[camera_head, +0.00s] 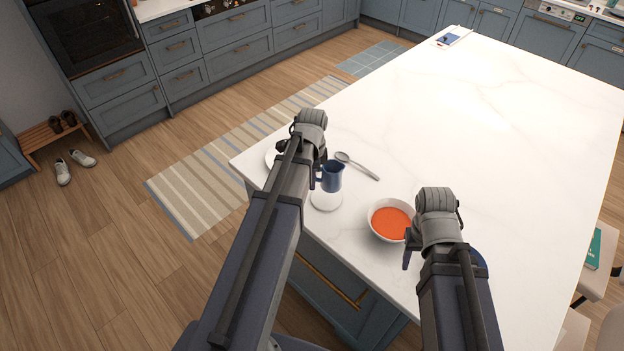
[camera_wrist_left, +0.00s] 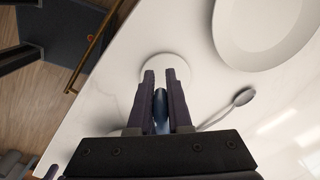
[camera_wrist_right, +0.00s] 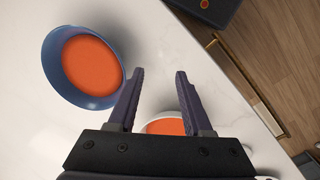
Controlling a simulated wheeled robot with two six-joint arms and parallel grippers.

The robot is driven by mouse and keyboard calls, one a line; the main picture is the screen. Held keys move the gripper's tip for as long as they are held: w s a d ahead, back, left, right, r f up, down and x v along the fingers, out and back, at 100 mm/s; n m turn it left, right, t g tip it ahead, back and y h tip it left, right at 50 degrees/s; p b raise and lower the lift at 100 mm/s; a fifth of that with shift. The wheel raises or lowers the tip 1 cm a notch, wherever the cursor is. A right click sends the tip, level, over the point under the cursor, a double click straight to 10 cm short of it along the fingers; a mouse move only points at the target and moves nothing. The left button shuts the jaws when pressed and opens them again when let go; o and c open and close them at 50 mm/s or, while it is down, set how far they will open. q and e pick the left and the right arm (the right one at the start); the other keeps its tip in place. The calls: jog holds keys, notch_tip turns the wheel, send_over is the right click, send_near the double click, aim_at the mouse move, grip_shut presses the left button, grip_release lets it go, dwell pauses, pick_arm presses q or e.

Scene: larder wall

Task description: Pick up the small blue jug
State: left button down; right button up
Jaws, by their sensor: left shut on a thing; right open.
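The small blue jug (camera_head: 332,176) is upright at my left gripper (camera_head: 319,173), above or on a white round disc (camera_head: 326,201) on the counter. In the left wrist view my left gripper (camera_wrist_left: 160,73) is shut on the jug (camera_wrist_left: 161,112); only a narrow strip of it shows between the fingers. The white disc (camera_wrist_left: 165,62) is past the fingertips. I cannot tell whether the jug touches it. My right gripper (camera_wrist_right: 159,74) is open and empty, close to the white bowl of orange soup (camera_head: 391,219), whose edge shows between its fingers.
A spoon (camera_head: 358,166) lies right of the jug. A white plate (camera_wrist_left: 262,50) is partly hidden behind my left arm in the head view. A blue bowl of orange soup (camera_wrist_right: 48,62) stands near my right gripper. The far white counter (camera_head: 480,110) is mostly clear.

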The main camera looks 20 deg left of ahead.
pick_arm(q)
jog(key=shift+r+p, duration=1.25)
jog(key=shift+r, duration=0.35)
pick_arm(e)
jog(key=shift+r, duration=1.6)
pick_arm(q)
notch_tip(320, 180, down, 5)
jog(key=b, duration=0.4)
jog(key=shift+r+b, duration=0.2)
jog(key=shift+b, duration=0.1)
pick_arm(e)
notch_tip(320, 180, down, 5)
jog(key=shift+r, duration=0.2)
pick_arm(q)
jog(key=shift+r, duration=0.1)
pick_arm(e)
jog(key=shift+r, duration=0.1)
